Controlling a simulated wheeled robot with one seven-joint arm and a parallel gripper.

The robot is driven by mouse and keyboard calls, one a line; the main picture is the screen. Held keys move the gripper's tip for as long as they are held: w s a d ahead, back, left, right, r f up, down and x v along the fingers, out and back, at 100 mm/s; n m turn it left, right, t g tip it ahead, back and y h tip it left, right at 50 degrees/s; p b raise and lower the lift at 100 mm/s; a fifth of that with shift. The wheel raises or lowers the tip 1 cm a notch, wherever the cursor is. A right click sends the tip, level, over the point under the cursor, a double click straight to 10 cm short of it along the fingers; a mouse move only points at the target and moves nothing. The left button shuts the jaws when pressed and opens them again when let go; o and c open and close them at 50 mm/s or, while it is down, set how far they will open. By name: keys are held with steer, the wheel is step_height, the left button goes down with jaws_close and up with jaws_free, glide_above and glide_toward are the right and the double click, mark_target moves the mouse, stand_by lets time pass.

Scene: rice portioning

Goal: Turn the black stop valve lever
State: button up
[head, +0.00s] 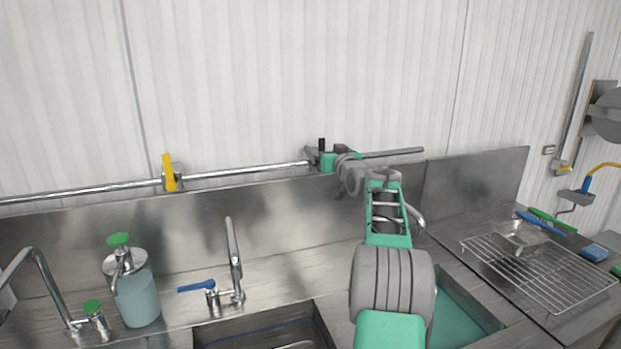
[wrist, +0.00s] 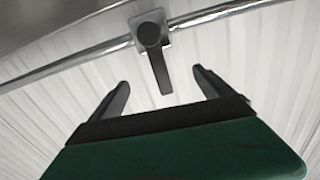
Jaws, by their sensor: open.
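The black stop valve lever (wrist: 158,70) hangs off a round black hub on a pipe in the wrist view, its free end toward my gripper. In the head view the black lever (head: 322,145) stands up at the wall pipe, partly hidden by my gripper (head: 313,157). My gripper, also in the wrist view (wrist: 160,77), is open, with one finger on each side of the lever's free end. A gap shows between the lever and each finger. I cannot tell how deep the lever lies between them.
The pipe (head: 245,171) runs along the wall above the steel backsplash. A yellow lever valve (head: 169,174) sits further left on it. Below are a soap dispenser (head: 137,290), a blue-handled faucet (head: 233,265) and sinks. A wire rack (head: 540,272) lies at right.

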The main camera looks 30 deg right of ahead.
steer(key=b+v, duration=0.4)
steer(key=v, duration=0.1)
steer(key=shift+s+b, duration=0.15)
steer(key=shift+b, duration=0.25)
